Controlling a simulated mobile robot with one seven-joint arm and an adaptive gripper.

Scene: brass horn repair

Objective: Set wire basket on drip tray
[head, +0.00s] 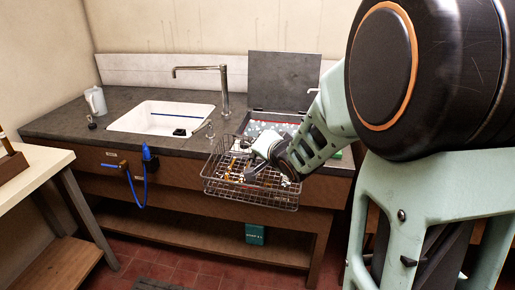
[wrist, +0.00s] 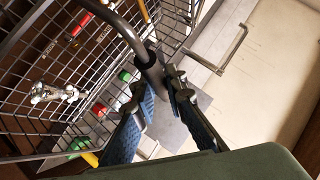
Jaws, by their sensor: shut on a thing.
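The wire basket (head: 222,187) hangs in front of the counter's front edge, near the open bath, with small metal and coloured parts in it. My gripper (head: 250,172) is shut on the basket's curved handle. In the wrist view my gripper (wrist: 160,88) closes its two fingers around the dark handle bar, and the basket's mesh (wrist: 30,125) fills the left side. I cannot pick out the drip tray for certain in either view; the basket and my arm hide part of the counter.
An open bath (head: 272,127) with a raised grey lid (head: 284,80) is set in the counter (head: 60,122). Left of it are a white sink (head: 160,119), a tall tap (head: 224,92) and a white jug (head: 96,101). A blue hose (head: 134,187) hangs at the counter front.

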